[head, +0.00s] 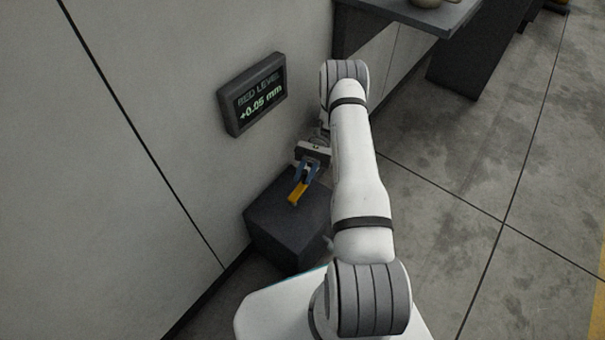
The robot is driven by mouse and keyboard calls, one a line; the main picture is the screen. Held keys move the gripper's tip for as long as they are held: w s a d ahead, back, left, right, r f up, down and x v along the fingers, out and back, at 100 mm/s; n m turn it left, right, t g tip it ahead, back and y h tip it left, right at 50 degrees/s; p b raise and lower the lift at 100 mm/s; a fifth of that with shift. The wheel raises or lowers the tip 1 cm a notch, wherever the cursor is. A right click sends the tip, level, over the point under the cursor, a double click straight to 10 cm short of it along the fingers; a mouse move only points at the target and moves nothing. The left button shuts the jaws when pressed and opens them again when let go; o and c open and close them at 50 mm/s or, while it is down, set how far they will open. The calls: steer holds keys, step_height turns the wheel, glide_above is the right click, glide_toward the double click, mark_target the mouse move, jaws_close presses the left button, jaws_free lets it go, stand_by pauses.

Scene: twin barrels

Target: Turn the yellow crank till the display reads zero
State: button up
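The display (254,95) on the pale wall panel reads "BED LEVEL +0.05 mm" in green. The yellow crank (297,194) shows as a short yellow bar over the top of a dark grey block. The fingertips overlap the crank in this view. I cannot tell whether they are closed on it or just beside it. The crank's upper end and its pivot are hidden by the gripper.
The dark grey block (278,228) stands against the wall (150,120). A grey counter (425,14) with a round object on it is at the top. Open concrete floor (500,170) lies to the right.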

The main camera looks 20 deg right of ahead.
steer(key=o, duration=0.3)
step_height(320, 180, up, 10)
steer(key=p, duration=0.5)
steer(key=shift+c, duration=0.5)
